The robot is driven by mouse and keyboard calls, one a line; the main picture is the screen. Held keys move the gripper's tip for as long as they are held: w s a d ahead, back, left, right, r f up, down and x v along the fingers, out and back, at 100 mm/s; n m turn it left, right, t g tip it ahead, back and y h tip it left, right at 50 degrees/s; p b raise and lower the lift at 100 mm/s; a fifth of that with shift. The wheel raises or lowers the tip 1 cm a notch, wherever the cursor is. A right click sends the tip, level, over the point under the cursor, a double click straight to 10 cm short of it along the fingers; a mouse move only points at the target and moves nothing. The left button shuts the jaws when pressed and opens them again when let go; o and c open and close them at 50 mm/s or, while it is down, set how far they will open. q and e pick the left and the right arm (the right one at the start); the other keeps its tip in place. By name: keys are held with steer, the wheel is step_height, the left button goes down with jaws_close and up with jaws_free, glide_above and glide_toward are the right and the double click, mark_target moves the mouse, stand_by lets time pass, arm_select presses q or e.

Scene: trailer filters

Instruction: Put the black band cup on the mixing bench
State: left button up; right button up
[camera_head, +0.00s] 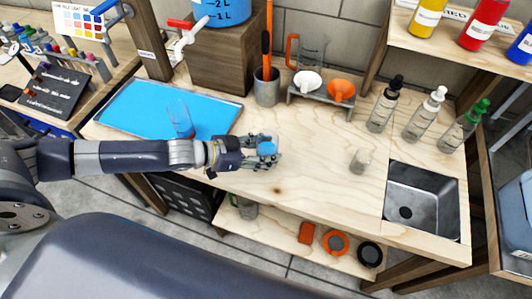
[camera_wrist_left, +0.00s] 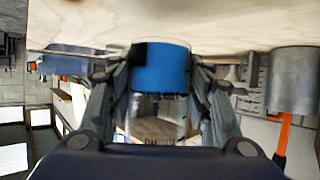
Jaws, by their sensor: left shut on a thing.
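My left gripper (camera_head: 268,152) is shut around a clear cup with blue in its lower part (camera_wrist_left: 160,70), over the wooden mixing bench (camera_head: 310,200). In the left wrist view, the gripper's fingers (camera_wrist_left: 160,100) stand on both sides of this cup, and a black patch shows beside the blue. In the head view only its blue top (camera_head: 267,148) shows between the fingers. I cannot tell whether it touches the bench. A clear cup (camera_head: 180,118) stands on the blue mat, and another small clear cup (camera_head: 361,160) stands near the sink. No black band is readable on these two.
The blue mat (camera_head: 125,105) lies left on the bench, the sink (camera_head: 422,195) right. Behind stand a metal holder (camera_head: 267,90), a small rack (camera_head: 320,100) with funnels, and dropper bottles (camera_head: 383,105). The bench middle and front are clear.

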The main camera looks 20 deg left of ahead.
arm_select(q)
steer(key=shift+w, duration=0.5)
step_height(320, 180, down, 3)
steer(key=shift+r, duration=0.1)
steer(key=shift+f+p, duration=0.3)
steer(key=shift+f, duration=0.05)
steer(key=shift+f, duration=0.1)
steer(key=o, duration=1.2)
steer(key=shift+f, duration=0.1)
steer(key=shift+o, duration=0.2)
steer(key=shift+r, duration=0.3)
steer(key=b+v, duration=0.1)
steer(key=v, duration=0.9)
steer(key=shift+s+a, duration=0.25)
steer(key=shift+a, duration=0.05)
steer(key=shift+s+a+r, duration=0.3)
steer(key=shift+s+a, duration=0.05)
steer(key=shift+a, duration=0.05)
